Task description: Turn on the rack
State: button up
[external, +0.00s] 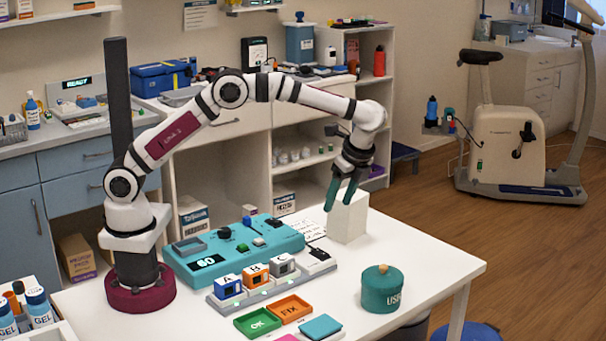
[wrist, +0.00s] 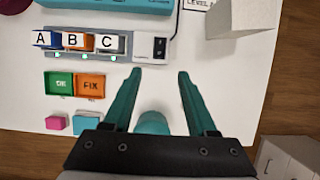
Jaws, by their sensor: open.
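The grey rack (external: 262,293) lies on the white table, holding a blue block A (external: 228,287), an orange block B (external: 255,275) and a grey-white block C (external: 282,264). It also shows in the wrist view (wrist: 128,44), with small green spots along its front edge. At its right end is a black switch (external: 319,255), seen also in the wrist view (wrist: 158,48); its position is unclear. My gripper (external: 341,200) is open and empty, pointing down above the table. In the wrist view its teal fingertips (wrist: 160,72) appear just below and right of the switch, touching nothing.
A teal console (external: 205,262) stands behind the rack. A white box (external: 348,220) stands near my gripper. A teal lidded pot (external: 382,292) is at front right. Green (external: 257,322) and orange (external: 290,309) trays lie before the rack.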

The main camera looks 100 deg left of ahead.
aim_at(318, 251)
jog(key=x, duration=1.5)
jog(key=shift+f, duration=0.2)
jog(key=shift+c, duration=0.3)
grip_shut()
